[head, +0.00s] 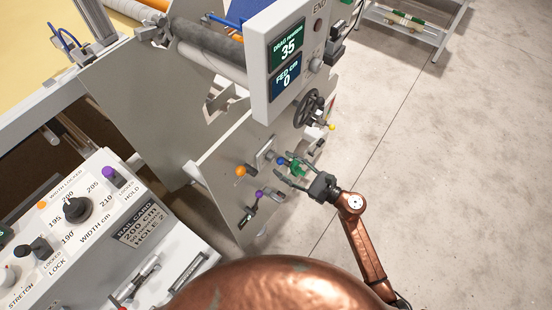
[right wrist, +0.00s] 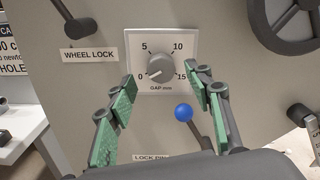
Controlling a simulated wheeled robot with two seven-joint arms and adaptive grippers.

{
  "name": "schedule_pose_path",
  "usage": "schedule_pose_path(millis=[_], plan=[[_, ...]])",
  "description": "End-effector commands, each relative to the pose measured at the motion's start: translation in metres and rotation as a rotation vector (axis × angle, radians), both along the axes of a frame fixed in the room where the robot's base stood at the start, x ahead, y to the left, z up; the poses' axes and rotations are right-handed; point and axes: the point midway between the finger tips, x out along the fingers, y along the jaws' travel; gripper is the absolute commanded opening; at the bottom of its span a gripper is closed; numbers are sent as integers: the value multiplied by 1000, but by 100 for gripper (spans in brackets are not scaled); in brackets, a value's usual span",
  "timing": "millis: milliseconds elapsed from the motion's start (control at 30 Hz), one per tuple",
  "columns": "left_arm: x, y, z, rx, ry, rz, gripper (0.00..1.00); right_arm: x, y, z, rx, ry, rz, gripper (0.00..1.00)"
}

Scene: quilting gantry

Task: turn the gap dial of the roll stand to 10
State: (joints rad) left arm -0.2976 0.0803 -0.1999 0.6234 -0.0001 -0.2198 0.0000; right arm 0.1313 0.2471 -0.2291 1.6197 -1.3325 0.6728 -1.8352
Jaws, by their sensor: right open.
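The gap dial (right wrist: 161,67) is a grey round knob on a white plate marked 0, 5, 10 and 15 in the right wrist view. Its light pointer mark seems to face the lower left, near 0. The plate shows small on the roll stand's grey side panel (head: 222,158) in the head view. My right gripper (right wrist: 162,84) is open, with its green-padded fingers apart to the left and right of the dial's lower part. Nothing is between them, and they seem short of the knob. It also shows at the panel in the head view (head: 288,172). My left gripper is not in view.
A blue-knobbed lever (right wrist: 184,113) stands just below the dial, close to the right finger. A wheel lock lever (right wrist: 79,27) is at upper left, a dark handwheel (right wrist: 288,22) at upper right. Orange (head: 240,171) and purple (head: 259,194) knobs are nearby. Floor right of the stand is clear.

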Motion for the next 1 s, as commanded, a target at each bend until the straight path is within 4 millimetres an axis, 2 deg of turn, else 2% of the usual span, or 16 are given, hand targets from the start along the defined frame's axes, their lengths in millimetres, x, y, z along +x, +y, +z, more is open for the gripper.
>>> schedule_pose_path(millis=[100, 300, 667, 1000], plan=[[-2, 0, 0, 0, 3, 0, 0, 12, 17, 1, 3, 0, 0, 47], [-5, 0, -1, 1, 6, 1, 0, 25, 33, 0, 3, 4, -2, 47], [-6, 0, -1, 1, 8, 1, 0, 27, 36, -1, 3, 5, -2, 46], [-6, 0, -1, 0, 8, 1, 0, 27, 36, -1, 3, 5, -3, 23]])
